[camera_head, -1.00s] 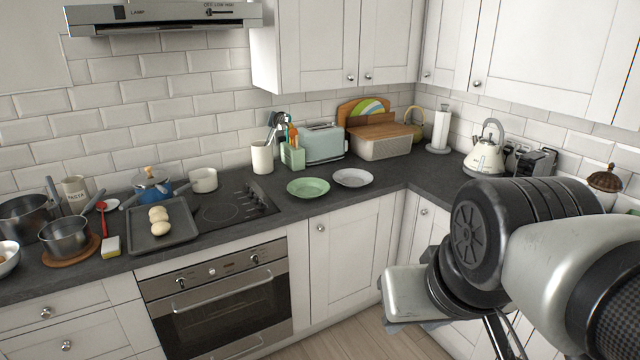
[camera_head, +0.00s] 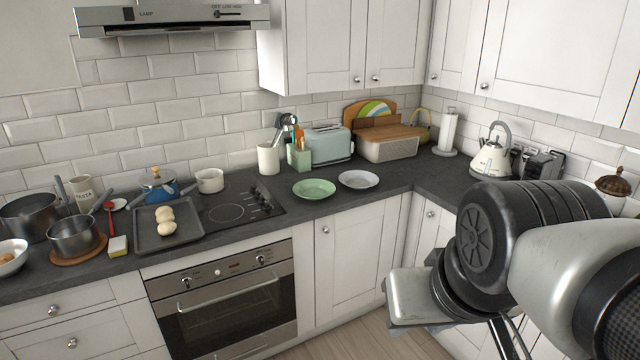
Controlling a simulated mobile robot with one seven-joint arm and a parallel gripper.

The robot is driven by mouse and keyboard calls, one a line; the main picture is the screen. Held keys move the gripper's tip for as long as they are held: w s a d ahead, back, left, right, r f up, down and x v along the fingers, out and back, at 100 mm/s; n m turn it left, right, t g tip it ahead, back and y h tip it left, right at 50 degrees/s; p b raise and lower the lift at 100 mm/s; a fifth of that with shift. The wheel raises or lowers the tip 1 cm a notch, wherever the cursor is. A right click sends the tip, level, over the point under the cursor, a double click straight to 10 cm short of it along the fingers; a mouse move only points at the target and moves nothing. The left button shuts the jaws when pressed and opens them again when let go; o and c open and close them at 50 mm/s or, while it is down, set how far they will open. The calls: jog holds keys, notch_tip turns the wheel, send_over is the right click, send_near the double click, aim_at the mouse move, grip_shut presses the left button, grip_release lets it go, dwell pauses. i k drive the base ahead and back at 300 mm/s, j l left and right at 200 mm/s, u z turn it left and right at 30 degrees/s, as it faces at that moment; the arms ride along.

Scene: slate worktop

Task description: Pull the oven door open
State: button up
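The oven (camera_head: 226,284) is built in under the worktop at the lower left of the head view. Its dark glass door (camera_head: 230,318) is shut, with a silver bar handle (camera_head: 228,296) across its top. A control panel with knobs (camera_head: 217,272) sits above the handle. My arm comes in from the right, and my gripper (camera_head: 410,300) is well to the right of the oven, apart from the handle, in front of the corner cabinets. Its fingers cannot be made out, so I cannot tell whether it is open or shut.
A baking tray (camera_head: 183,236) with several pale dough pieces rests above the oven beside the hob (camera_head: 232,208). Pots (camera_head: 75,236) stand at the left. A green plate (camera_head: 314,189) lies on the worktop (camera_head: 330,208). The wooden floor (camera_head: 368,338) shows between oven and gripper.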

aim_at(166, 309)
jog(key=i+j+u, duration=0.1)
jog(key=i+j, duration=0.15)
jog(key=i, duration=0.15)
jog(key=i+j, duration=0.25)
jog(key=i, duration=0.15)
jog(key=i+j+u, duration=0.15)
jog(key=i, duration=0.25)
jog(key=i+j+u, duration=0.1)
jog(key=i+j, duration=0.15)
jog(key=i, duration=0.15)
